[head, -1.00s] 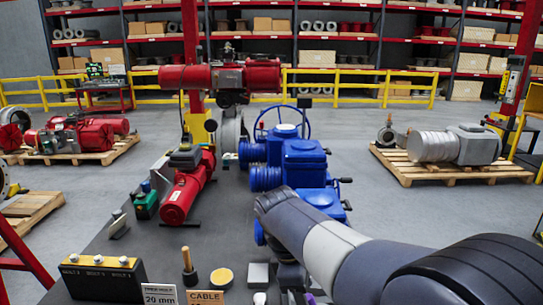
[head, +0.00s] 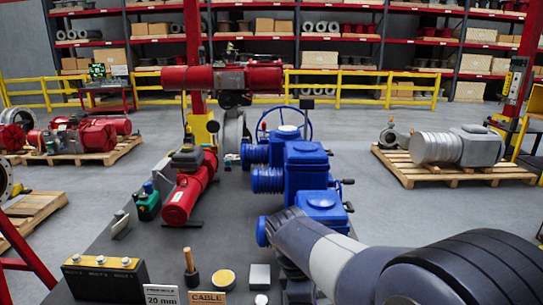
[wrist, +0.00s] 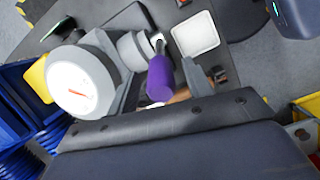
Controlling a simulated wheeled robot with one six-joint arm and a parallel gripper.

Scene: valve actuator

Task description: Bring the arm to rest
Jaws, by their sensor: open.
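My arm (head: 335,262) enters from the lower right of the head view and reaches over the dark bench beside the blue valve actuators (head: 308,165). My gripper is hidden behind the arm there. In the wrist view my gripper (wrist: 166,75) shows above its dark body, with grey fingers spread apart. A purple handle (wrist: 161,79) shows between the fingers in the picture. I see nothing clearly held, and whether the handle is touched I cannot tell.
A red actuator (head: 190,187) and a black box (head: 104,279) with buttons stand on the bench (head: 145,242). A white round gauge (wrist: 80,82) and a pale square block (wrist: 195,34) show near the gripper. A pallet (head: 455,174) stands on the floor at right.

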